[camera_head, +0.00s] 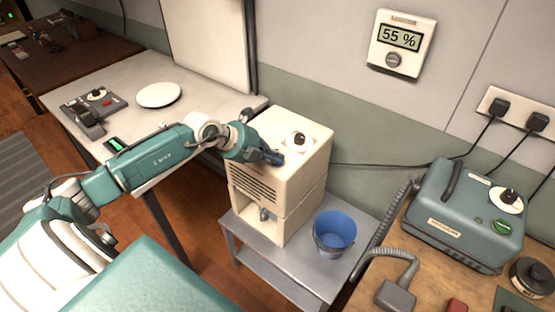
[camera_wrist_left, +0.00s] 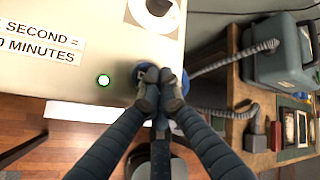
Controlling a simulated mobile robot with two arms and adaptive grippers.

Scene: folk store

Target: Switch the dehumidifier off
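The dehumidifier is a cream box (camera_head: 305,170) with a vented front, standing on a grey metal stand. On its top is a white round plate with a dark knob (camera_head: 298,139). My left gripper (camera_head: 275,158) is over the box's top, left of and in front of the knob. In the left wrist view its fingertips (camera_wrist_left: 161,80) are together with nothing seen between them. Whether the fingertips touch the box is unclear. My right gripper is out of view.
A blue bucket (camera_head: 334,232) stands on the grey stand (camera_head: 290,273), right of the box. A wall display (camera_head: 401,42) reads 55 %. A teal device (camera_head: 464,218) is on the wooden bench at right. A table with a white plate (camera_head: 158,95) is at left.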

